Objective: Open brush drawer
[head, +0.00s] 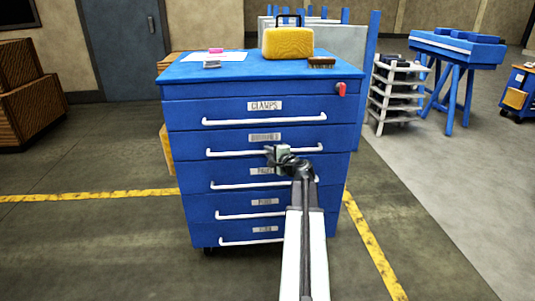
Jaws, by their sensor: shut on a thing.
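A blue drawer cabinet (185,115) stands in the middle of the head view, with several labelled drawers and white bar handles. The top labelled drawer reads "CLAMPS". The brush drawer (190,144) appears to be the second one down; its label is blurred. My gripper (272,154) is at this drawer's white handle (232,153), near the middle of the bar, and is shut on it. My gripper hides part of the bar, and my arm covers parts of the lower drawers at right. The drawer front looks about flush with the others.
On the cabinet top are a yellow case (288,43), a brush (321,62), a white paper (220,57) and a pink block (216,50). A red lock-like piece (341,88) is at the upper right. White stacked trays (390,95) stand behind right.

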